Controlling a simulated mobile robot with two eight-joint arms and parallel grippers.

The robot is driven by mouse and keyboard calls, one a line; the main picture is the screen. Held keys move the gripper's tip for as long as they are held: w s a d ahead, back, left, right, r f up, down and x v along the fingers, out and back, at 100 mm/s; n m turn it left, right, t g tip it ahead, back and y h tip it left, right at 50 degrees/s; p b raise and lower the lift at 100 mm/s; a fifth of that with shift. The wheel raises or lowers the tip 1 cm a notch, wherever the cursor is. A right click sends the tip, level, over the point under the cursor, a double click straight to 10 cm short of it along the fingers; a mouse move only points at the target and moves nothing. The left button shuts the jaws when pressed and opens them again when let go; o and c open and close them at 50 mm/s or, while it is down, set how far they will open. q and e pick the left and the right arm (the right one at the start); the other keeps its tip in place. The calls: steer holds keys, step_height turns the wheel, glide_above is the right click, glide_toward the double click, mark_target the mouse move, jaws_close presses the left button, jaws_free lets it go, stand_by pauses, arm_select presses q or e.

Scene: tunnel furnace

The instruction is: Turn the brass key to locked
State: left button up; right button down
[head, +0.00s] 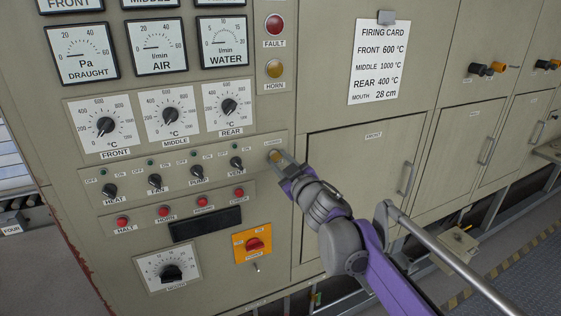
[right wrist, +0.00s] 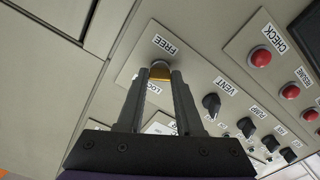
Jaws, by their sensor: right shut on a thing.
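The brass key (right wrist: 160,71) sits in its lock plate on the furnace's control panel, between the labels FREE and LOCKED; the second label is partly hidden by a finger. In the head view the brass key (head: 274,156) shows at the tip of my right gripper (head: 283,163), right of the VENT switch. My right gripper (right wrist: 160,78) is shut on the key, one finger on each side of it. The exact angle of the key is hard to tell. My left gripper is in neither view.
Left of the key is a row of black switches (head: 155,182), with red buttons (head: 164,212) below. Dials (head: 168,115) stand above. The FRONT door (head: 365,160) and its handle (head: 407,178) are to the right. A grey rail (head: 450,255) crosses the lower right.

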steer(key=n, duration=0.3)
steer(key=shift+r+n+p, duration=0.1)
steer(key=shift+n+p, duration=0.2)
steer(key=shift+n, duration=0.1)
steer(key=n, duration=0.2)
steer(key=shift+n+p, duration=0.3)
steer(key=shift+p, duration=0.05)
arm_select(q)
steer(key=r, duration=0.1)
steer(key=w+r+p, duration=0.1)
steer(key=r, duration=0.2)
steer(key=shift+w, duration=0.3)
arm_select(e)
steer(key=n, duration=0.5)
steer(key=shift+n, duration=0.3)
arm_select(q)
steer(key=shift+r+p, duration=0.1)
steer(key=shift+p, duration=0.2)
arm_select(e)
steer(key=c, duration=0.6)
jaws_free()
steer(key=shift+o, duration=0.2)
steer(key=shift+s, duration=0.1)
